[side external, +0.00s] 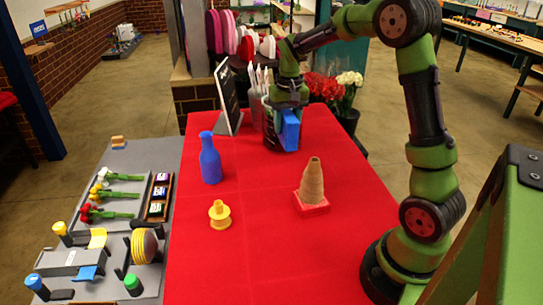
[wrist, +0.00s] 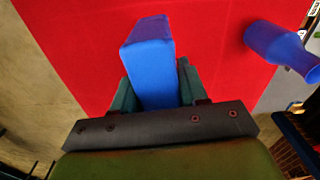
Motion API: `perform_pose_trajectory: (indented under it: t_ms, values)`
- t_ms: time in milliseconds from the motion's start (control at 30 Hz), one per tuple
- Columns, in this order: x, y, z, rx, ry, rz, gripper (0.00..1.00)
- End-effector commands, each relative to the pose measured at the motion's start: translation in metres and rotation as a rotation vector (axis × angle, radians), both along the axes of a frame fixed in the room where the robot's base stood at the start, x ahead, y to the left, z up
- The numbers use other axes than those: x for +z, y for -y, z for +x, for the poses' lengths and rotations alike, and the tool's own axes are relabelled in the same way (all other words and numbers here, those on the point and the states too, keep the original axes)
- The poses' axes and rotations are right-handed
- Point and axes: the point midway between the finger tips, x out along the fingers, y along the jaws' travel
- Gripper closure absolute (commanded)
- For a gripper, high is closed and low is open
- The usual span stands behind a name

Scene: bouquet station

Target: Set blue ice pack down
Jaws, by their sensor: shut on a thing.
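The blue ice pack (side external: 289,130) is a plain blue block. My gripper (side external: 285,110) is shut on it near the far end of the red table (side external: 250,250). In the wrist view the ice pack (wrist: 150,60) stands out between the two dark green fingers of my gripper (wrist: 152,92). It hangs roughly upright in the side view. I cannot tell whether its lower end touches the cloth.
A blue bottle (side external: 210,160) stands left of my gripper. A yellow spool (side external: 219,214) and a tan cone on a red base (side external: 312,182) stand nearer. A dark sign (side external: 228,97) and a container of white stems (side external: 258,90) are at the back. The cloth's middle is clear.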

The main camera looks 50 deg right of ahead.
Motion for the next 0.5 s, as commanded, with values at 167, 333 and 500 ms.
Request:
perform_pose_trajectory:
  t_ms: [167,333,500]
  values:
    - [-0.003,0.02,-0.078,-0.085,0.0,-0.002,1.0]
    - [-0.023,0.018,-0.151,-0.134,-0.007,0.002,1.0]
    - [-0.048,0.001,-0.204,-0.146,-0.016,0.011,1.0]
